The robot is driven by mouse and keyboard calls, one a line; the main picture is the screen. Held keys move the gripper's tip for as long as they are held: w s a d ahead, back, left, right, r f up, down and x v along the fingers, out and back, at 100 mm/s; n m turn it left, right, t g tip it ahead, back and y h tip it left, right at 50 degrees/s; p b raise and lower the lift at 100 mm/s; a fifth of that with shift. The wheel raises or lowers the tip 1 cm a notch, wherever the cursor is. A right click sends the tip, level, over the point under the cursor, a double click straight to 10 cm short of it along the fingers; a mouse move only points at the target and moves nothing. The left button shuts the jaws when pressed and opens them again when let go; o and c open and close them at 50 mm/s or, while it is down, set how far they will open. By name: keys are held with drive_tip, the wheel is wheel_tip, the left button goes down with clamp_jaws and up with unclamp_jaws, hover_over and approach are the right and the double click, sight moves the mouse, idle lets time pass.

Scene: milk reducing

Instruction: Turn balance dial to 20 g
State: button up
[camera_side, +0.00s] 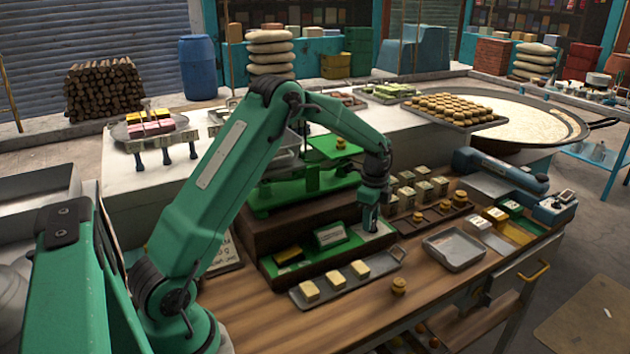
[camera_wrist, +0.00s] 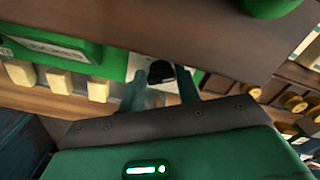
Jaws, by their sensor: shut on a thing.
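The green balance (camera_side: 300,192) stands on a brown wooden plinth on the workbench. My gripper (camera_side: 370,222) points down at the front right of this plinth, over a pale plate (camera_side: 379,230). In the wrist view, my gripper (camera_wrist: 161,88) has its two green fingers on either side of a black dial (camera_wrist: 160,70), set against a white face. My gripper is shut on this dial. The dial is hidden behind my fingers in the side view. Its reading cannot be made out.
A tray (camera_side: 346,284) with several pale blocks lies in front of the plinth. A green sign (camera_side: 330,234) stands just left of my gripper. An empty metal tray (camera_side: 455,249) lies to the right. Several brass weights (camera_side: 446,205) stand behind it.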

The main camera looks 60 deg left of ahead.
drive_tip(key=o, duration=1)
drive_tip(key=shift+n, duration=0.4)
